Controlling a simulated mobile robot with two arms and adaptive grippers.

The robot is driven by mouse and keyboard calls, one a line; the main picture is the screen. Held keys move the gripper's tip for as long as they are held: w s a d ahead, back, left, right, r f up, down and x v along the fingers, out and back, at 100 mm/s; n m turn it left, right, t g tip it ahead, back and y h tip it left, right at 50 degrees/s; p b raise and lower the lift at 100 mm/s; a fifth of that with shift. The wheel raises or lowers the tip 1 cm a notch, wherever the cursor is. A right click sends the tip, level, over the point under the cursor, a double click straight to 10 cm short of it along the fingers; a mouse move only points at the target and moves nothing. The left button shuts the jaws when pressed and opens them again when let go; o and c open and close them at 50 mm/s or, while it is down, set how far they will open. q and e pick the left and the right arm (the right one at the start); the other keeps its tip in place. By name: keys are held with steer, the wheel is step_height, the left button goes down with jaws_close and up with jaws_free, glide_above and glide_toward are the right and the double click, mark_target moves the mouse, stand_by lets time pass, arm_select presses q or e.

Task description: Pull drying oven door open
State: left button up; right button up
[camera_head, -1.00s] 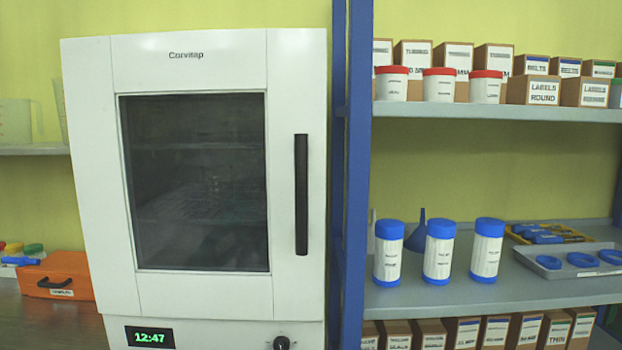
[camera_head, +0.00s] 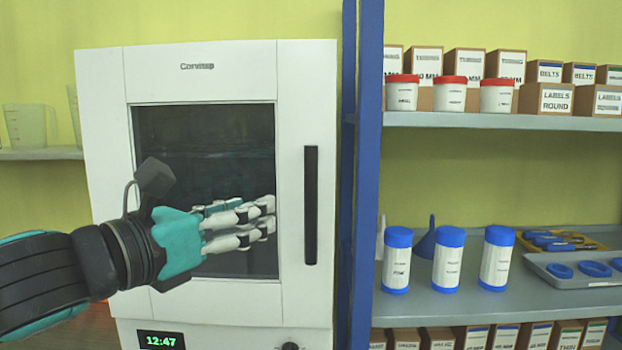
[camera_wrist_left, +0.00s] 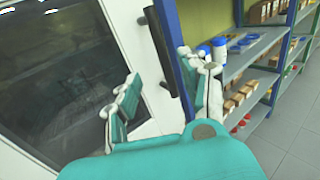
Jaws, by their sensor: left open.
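The drying oven (camera_head: 210,60) is a white cabinet with a dark window (camera_head: 205,130) in its door. The door looks closed. A black vertical handle (camera_head: 311,205) is on the door's right side. My left gripper (camera_head: 270,218) is in front of the window, left of the handle and apart from it, with its fingers pointing right. In the left wrist view the open fingers (camera_wrist_left: 165,90) spread towards the handle (camera_wrist_left: 167,50), which shows between and beyond them. The gripper is empty. My right gripper is not in view.
A blue-framed shelf (camera_head: 366,180) stands close to the right of the oven, with blue-lidded jars (camera_head: 448,260), red-lidded jars (camera_head: 450,95) and boxes. A clock display (camera_head: 160,341) and a dark knob (camera_head: 290,346) are below the door.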

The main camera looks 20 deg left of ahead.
mark_target(307, 190)
arm_select(q)
steer(key=p+x, duration=0.4)
steer(key=x, duration=0.9)
steer(key=shift+w+d+p, duration=0.1)
steer(key=shift+w+p, duration=0.25)
steer(key=shift+p, duration=0.05)
steer(key=shift+w+d, duration=0.2)
steer(key=shift+w, duration=0.35)
jaws_close()
